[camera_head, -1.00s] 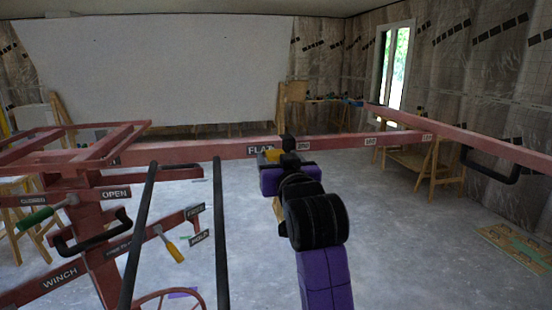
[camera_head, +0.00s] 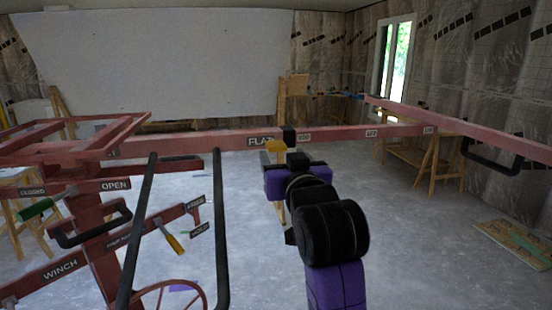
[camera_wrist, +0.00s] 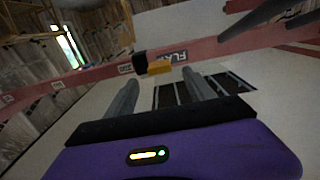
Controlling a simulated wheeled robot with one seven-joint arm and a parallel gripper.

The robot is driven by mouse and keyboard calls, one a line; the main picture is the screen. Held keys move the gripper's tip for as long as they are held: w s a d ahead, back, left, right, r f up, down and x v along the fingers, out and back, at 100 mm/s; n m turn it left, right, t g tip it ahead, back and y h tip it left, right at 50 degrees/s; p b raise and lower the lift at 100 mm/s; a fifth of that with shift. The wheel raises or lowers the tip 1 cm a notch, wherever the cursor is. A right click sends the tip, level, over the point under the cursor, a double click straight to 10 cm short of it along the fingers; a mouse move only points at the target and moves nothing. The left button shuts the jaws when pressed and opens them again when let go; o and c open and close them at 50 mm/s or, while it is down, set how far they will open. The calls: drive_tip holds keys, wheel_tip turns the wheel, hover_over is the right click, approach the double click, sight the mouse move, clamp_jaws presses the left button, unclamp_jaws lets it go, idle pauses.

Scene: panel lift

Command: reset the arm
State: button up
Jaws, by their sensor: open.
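My gripper shows in the camera_wrist view (camera_wrist: 159,77), its two dark fingers apart with nothing between them. In the camera_head view my purple and black arm reaches up from the bottom, and its purple body hides the fingers. Just beyond the gripper is the panel lift's red crossbar (camera_head: 349,135), with labels including FLAT. A yellow block (camera_head: 276,146) with a black piece (camera_head: 289,134) sits on the bar. They also show in the camera_wrist view as the yellow block (camera_wrist: 159,69) and black piece (camera_wrist: 139,62), with a visible gap from the fingers.
The lift's red mast (camera_head: 98,240), two dark upright handle bars (camera_head: 220,230), and a red wheel (camera_head: 165,295) stand at left. A red arm (camera_head: 460,131) crosses at right. A white panel (camera_head: 160,65) stands behind. The floor (camera_head: 420,250) right of my arm is mostly clear.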

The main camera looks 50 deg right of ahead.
drive_tip(key=s+a+f+n+t+y, duration=0.1)
drive_tip(key=s+a+f+n+y, duration=0.35)
drive_tip(key=f, duration=0.75)
drive_tip(key=s+a+f+n+y, duration=0.2)
drive_tip(key=s+a+f, duration=0.4)
drive_tip(key=a+f, duration=0.45)
drive_tip(key=s+a+f+y, duration=0.1)
drive_tip(key=s+a+f, duration=0.3)
drive_tip(key=s, duration=0.8)
drive_tip(key=s+a+f+g+y, duration=0.1)
drive_tip(key=s+a+f+y, duration=0.1)
drive_tip(key=s, duration=1)
drive_tip(key=shift+s+a+f, duration=0.3)
drive_tip(key=shift+a+f, duration=0.55)
drive_tip(key=shift+f, duration=0.05)
